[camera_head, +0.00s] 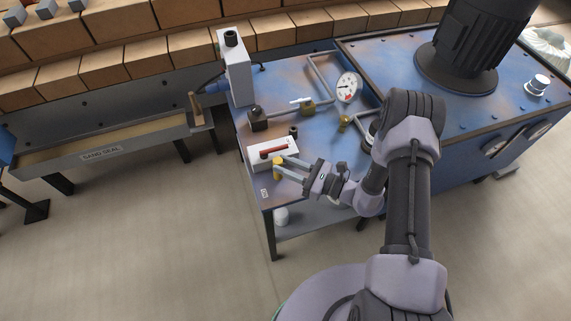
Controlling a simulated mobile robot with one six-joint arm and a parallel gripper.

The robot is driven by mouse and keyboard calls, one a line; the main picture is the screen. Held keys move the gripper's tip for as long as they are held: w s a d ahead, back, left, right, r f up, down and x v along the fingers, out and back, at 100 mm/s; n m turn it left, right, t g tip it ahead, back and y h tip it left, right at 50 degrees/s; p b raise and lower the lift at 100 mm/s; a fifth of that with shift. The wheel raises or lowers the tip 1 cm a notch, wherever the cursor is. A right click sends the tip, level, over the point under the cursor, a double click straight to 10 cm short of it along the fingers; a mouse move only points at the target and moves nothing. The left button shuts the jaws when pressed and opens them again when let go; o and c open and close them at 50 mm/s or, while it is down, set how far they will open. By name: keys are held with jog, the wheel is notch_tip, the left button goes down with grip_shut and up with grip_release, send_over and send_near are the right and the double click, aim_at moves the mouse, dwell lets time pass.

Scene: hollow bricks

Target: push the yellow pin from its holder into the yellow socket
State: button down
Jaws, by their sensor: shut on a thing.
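My gripper (280,167) reaches in from the right over the near-left part of the blue table. Its two fingers are closed around a small yellow piece, which looks like the yellow pin (279,172). The pin is at the front edge of a white block (256,158) that carries a dark red bar (273,152) on top. The fingers partly cover the pin and the block's right end. I cannot make out the yellow socket or a separate holder, and cannot tell how deep the pin sits.
The blue table (262,89) carries a dark valve block (258,119) with a pipe, a round gauge (347,87) and a white box (235,69) at its back left. A small dark cylinder (293,131) stands just behind the white block.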

jog(key=shift+f, duration=0.45)
jog(key=c, duration=1.1)
grip_release()
jog(key=p+v, duration=0.4)
jog(key=v, duration=1.3)
jog(key=shift+s+d, duration=0.1)
jog(key=shift+d, duration=0.1)
